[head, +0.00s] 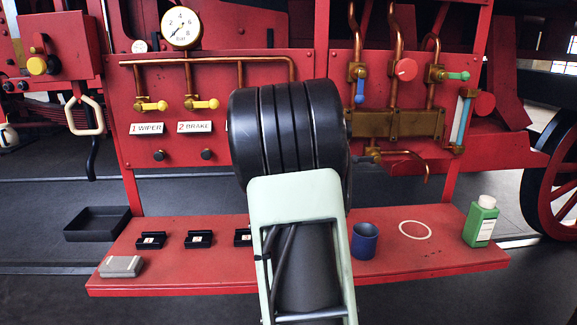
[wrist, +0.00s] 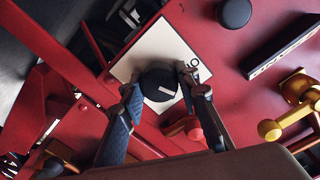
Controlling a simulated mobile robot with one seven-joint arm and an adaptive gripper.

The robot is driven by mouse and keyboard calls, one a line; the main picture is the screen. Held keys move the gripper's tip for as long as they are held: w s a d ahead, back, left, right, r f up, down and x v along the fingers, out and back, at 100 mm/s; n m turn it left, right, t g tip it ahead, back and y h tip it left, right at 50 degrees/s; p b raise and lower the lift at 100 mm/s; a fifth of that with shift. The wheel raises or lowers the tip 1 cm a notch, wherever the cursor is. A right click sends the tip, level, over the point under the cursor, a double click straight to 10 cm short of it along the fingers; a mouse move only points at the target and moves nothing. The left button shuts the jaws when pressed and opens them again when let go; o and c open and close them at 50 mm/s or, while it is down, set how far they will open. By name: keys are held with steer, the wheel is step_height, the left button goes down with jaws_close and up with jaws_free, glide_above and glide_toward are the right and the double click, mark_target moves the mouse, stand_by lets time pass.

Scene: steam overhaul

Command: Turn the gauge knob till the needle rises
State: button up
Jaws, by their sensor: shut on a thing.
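The round gauge (head: 181,27) has a white face and brass rim and stands at the top left of the red panel in the head view. Its thin needle points to the lower left, at the low end of the scale. In the wrist view a black knob (wrist: 160,86) with a pale mark on top sits on a white plate (wrist: 158,50) with dark lettering. My gripper (wrist: 157,92) has one finger on each side of this knob and is shut on it. In the head view my arm hides the gripper and this knob.
Yellow-handled valves (head: 203,104) and copper pipes are left of my arm; a brass manifold (head: 408,123) is right. Another black knob (wrist: 234,12) is near my gripper. The red shelf (head: 400,268) below holds a blue cup (head: 364,242), green bottle (head: 481,224) and small black trays.

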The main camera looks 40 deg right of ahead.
steer(key=m+b, duration=0.4)
steer(key=shift+d+f+m+b, duration=0.15)
steer(key=shift+f+m+b, duration=0.05)
steer(key=shift+m+b, duration=0.1)
steer(key=shift+r+m+b, duration=0.15)
steer(key=shift+m+b, duration=1.1)
steer(key=shift+m, duration=0.55)
steer(key=o, duration=1.2)
steer(key=shift+c, duration=0.2)
steer(key=v, duration=1.2)
steer(key=shift+s+r, duration=0.1)
